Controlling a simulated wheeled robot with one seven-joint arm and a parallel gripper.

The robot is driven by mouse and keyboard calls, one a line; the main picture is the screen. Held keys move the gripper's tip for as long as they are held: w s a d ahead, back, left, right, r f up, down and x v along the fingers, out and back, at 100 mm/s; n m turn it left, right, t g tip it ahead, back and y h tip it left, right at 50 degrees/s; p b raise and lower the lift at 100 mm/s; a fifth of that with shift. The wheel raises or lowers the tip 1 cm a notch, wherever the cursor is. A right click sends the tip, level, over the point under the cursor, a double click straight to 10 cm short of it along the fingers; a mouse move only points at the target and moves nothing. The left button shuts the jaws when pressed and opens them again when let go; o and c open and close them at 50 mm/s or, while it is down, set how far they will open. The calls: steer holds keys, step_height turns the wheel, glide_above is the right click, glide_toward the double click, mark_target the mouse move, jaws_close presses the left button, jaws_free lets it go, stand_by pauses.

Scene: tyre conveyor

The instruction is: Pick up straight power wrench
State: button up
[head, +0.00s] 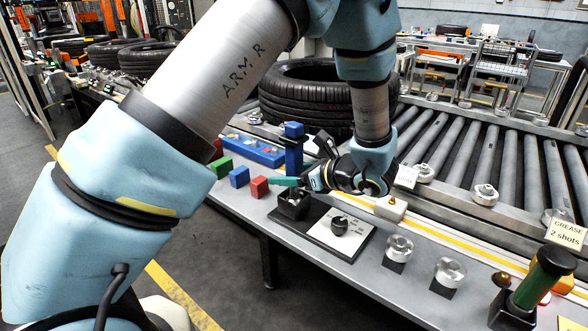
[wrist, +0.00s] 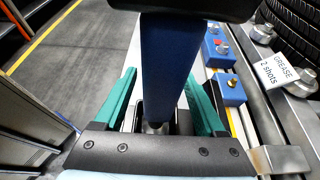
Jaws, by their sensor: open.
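A blue upright tool, which looks like the straight power wrench (head: 294,157), stands over a black holder (head: 292,204) on the grey bench edge in the head view. Its blue body (wrist: 168,65) fills the middle of the wrist view, with a metal shaft low down at a dark opening. My gripper (head: 290,181) is at the lower part of the tool, coming from the right. In the wrist view my gripper (wrist: 160,82) is open, with one teal finger on each side of the blue body. Gaps show beside it; contact is not clear.
Red, green and blue blocks (head: 239,177) lie left of the tool. A black knob (head: 339,225) and clear knobs (head: 399,248) stand to the right. A green-handled tool (head: 545,275) is at far right. Tyres (head: 300,95) and the roller conveyor (head: 470,150) lie behind.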

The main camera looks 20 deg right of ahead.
steer(key=shift+w+a+f, duration=0.2)
steer(key=shift+w+f, duration=0.05)
steer(key=shift+w, duration=0.15)
jaws_close()
stand_by(0.4)
steer(key=shift+r, duration=0.1)
